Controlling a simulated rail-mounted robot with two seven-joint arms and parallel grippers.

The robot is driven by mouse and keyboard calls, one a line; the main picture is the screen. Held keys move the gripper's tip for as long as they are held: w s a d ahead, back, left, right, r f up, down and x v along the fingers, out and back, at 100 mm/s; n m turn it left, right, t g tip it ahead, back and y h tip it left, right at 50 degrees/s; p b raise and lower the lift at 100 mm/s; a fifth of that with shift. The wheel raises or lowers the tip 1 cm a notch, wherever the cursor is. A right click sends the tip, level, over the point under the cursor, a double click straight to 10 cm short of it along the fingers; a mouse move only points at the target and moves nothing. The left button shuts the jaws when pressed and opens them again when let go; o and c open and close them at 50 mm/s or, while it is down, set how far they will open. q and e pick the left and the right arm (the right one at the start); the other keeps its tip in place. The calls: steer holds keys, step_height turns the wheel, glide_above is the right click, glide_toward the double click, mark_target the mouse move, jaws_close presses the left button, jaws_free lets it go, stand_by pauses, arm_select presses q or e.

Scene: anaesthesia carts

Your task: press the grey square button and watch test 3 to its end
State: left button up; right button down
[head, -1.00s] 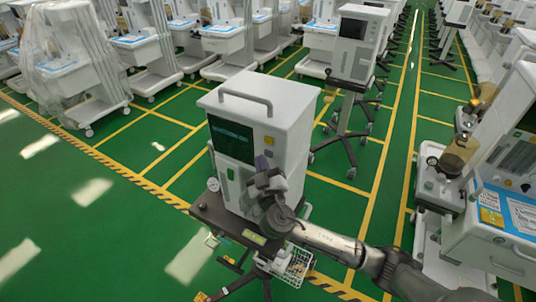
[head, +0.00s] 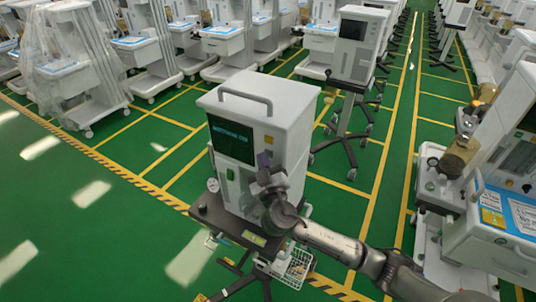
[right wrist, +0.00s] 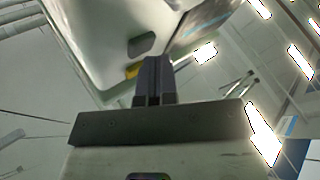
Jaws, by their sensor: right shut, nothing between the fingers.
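A white box-shaped machine (head: 255,120) with a top handle stands on a dark stand. Its dark screen (head: 231,139) shows a line of pale green text, too small to read surely. A dark grey rounded square button (right wrist: 141,44) shows on the white panel in the right wrist view. I cannot make it out surely in the head view. My right gripper (head: 264,158) is shut and empty, at the machine's front, right of the screen. In the right wrist view its fingertips (right wrist: 156,58) lie close to the button; I cannot tell whether they touch the panel. My left gripper is not in view.
A yellow square (head: 269,140) sits on the panel above my fingers, and a green one (head: 230,174) below the screen. A wire basket (head: 292,268) hangs under the stand. Another cart (head: 480,220) stands at the right. Green floor is open at the left.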

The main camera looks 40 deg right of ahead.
steer(key=shift+w+d, duration=0.1)
steer(key=shift+d, duration=0.25)
stand_by(0.3)
steer(key=shift+a, duration=0.15)
steer(key=shift+s+a+b, duration=0.25)
steer(key=shift+a+b, duration=0.1)
steer(key=shift+a, duration=0.35)
steer(key=shift+s+a+b, duration=0.1)
steer(key=shift+s+a, duration=0.15)
steer(key=shift+a, duration=0.55)
steer(key=shift+s+a+b, duration=0.1)
steer(key=shift+s+a, duration=0.1)
steer(key=shift+a, duration=0.6)
steer(key=shift+s+a+b, duration=0.1)
steer(key=shift+s+a, duration=0.15)
steer(key=shift+a, duration=0.55)
